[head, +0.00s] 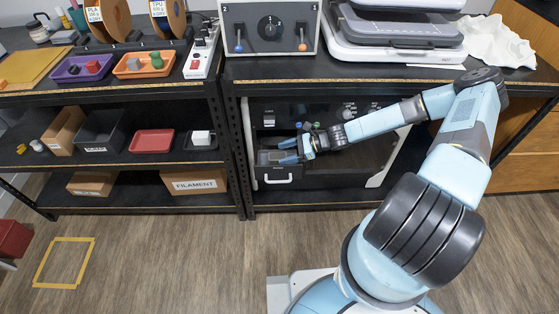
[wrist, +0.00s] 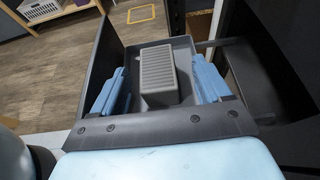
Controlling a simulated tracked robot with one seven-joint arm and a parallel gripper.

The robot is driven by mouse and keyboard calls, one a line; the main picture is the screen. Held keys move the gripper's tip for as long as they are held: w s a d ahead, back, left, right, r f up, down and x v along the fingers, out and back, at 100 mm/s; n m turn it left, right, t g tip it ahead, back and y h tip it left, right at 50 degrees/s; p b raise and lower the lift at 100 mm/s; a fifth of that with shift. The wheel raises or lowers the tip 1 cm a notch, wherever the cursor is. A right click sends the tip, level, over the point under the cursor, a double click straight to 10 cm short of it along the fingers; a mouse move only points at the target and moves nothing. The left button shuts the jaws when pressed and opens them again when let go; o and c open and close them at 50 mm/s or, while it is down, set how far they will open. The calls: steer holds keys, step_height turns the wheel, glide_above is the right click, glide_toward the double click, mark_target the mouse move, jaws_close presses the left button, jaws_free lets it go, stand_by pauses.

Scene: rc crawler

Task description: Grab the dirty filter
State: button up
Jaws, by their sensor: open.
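The dirty filter (wrist: 158,72) is a grey block with a ribbed face, sitting in an open grey drawer (wrist: 186,43) in the wrist view. My gripper (wrist: 161,84) is open, with one blue finger on each side of the filter. Gaps show between the fingers and the filter. In the head view my gripper (head: 287,151) reaches into the pulled-out drawer (head: 279,180) of a dark machine on the lower shelf. The filter is small there and hard to make out.
The machine's dark front (head: 330,115) stands close behind the gripper, and the shelf top (head: 380,73) runs above my arm. A yellow floor square (head: 64,262) and a red bin (head: 13,240) are at the left. The floor between is clear.

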mark_target(273, 159)
steer(key=shift+f+x, duration=0.1)
steer(key=shift+x, duration=1.3)
steer(key=shift+f+x, duration=0.15)
steer(key=shift+x, duration=1.25)
steer(key=shift+s+d, duration=0.1)
steer(key=shift+s, duration=0.1)
steer(key=shift+c, duration=0.3)
steer(key=c, duration=1)
